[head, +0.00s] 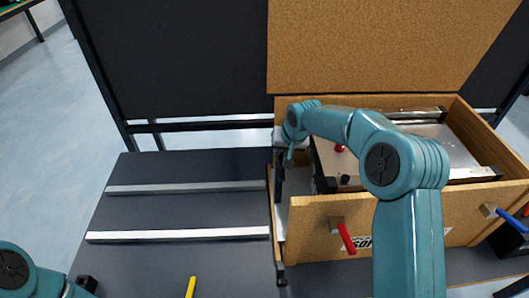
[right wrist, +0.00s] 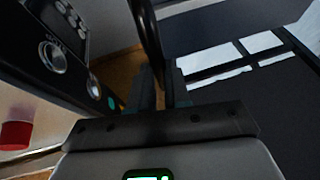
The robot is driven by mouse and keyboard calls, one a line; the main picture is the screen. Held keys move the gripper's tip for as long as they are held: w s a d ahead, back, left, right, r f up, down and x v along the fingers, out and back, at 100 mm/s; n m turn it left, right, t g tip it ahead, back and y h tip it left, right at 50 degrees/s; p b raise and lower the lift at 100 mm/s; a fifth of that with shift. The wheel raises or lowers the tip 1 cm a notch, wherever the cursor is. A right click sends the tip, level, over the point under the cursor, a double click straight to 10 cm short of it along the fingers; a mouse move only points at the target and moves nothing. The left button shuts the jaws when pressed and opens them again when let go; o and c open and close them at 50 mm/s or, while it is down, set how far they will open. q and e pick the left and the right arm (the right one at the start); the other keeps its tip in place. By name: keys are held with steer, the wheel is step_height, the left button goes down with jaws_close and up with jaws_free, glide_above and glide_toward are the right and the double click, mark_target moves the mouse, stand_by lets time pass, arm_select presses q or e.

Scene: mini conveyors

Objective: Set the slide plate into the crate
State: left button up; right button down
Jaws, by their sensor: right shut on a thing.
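The wooden crate (head: 300,228) stands open at the right in the head view, with a machine (head: 440,140) inside it. My right gripper (head: 278,180) reaches down at the crate's left end. In the right wrist view its two fingers (right wrist: 160,92) are shut on a thin dark upright piece (right wrist: 148,40), seen nearly edge-on, which I take for the slide plate. Most of it is hidden in the head view by the gripper and crate end; whether it touches the crate I cannot tell. Only part of my left arm shows at the lower left; its gripper is out of view.
Two metal rails (head: 180,234) lie on the dark table (head: 150,262) left of the crate, with free surface around them. A yellow stick (head: 191,287) lies at the front. The lid (head: 390,45) stands up behind.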

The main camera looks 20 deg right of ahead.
steer(key=shift+s+d, duration=0.15)
steer(key=shift+d, duration=0.45)
steer(key=shift+s+d, duration=0.15)
steer(key=shift+d, duration=0.6)
steer(key=c, duration=1.1)
jaws_free()
steer(key=shift+r, duration=0.1)
steer(key=b+v, duration=0.1)
steer(key=v, duration=1.5)
steer(key=shift+s, duration=0.1)
